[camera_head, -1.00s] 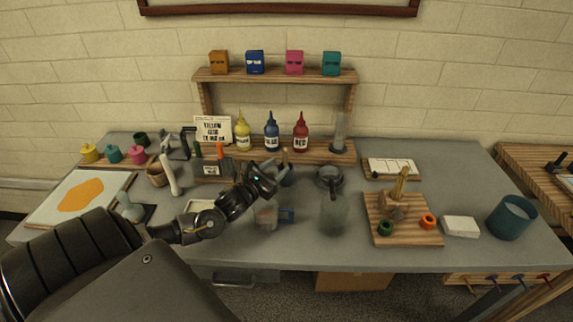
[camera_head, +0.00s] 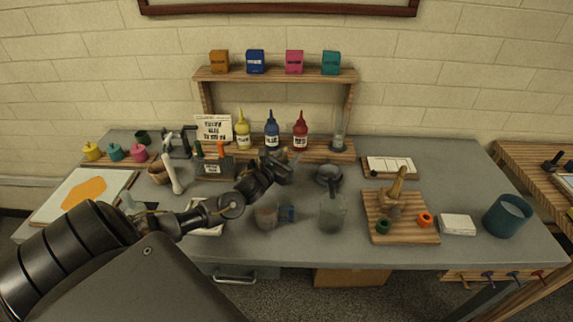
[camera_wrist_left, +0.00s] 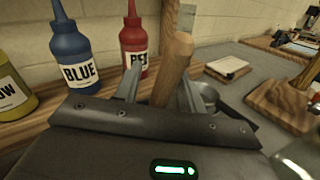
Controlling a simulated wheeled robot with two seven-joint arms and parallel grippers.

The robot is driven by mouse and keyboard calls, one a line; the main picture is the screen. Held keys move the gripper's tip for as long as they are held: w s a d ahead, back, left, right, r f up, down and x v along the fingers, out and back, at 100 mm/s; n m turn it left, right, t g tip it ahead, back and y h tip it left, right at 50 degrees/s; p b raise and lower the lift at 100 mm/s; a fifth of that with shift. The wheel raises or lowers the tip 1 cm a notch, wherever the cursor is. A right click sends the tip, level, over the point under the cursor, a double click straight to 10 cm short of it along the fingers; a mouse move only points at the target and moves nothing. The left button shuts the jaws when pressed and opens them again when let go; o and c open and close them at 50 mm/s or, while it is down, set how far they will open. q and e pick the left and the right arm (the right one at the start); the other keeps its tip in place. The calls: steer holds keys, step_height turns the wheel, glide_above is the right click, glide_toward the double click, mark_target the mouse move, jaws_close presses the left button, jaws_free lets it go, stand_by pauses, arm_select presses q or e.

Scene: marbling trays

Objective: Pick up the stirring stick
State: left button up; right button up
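The stirring stick (camera_wrist_left: 172,67) shows in the left wrist view as a tan wooden handle standing nearly upright, its lower part hidden behind my gripper's body. My left gripper (camera_wrist_left: 158,88) is open, with its two grey fingers apart on either side of the stick. A gap shows between the stick and the left finger; I cannot tell whether the right finger touches it. In the head view my left gripper (camera_head: 283,164) is at the middle of the table, in front of the bottles, and largely hides the stick there. My right gripper is not in view.
The yellow (camera_head: 242,131), blue (camera_head: 272,132) and red (camera_head: 301,132) bottles stand close behind the gripper. A glass jar (camera_head: 332,213) and a grey pot (camera_head: 328,175) are to its right. A wooden board (camera_head: 408,232) lies farther right. Bare table shows at the back right.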

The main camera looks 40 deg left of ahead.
arm_select(q)
jaws_close()
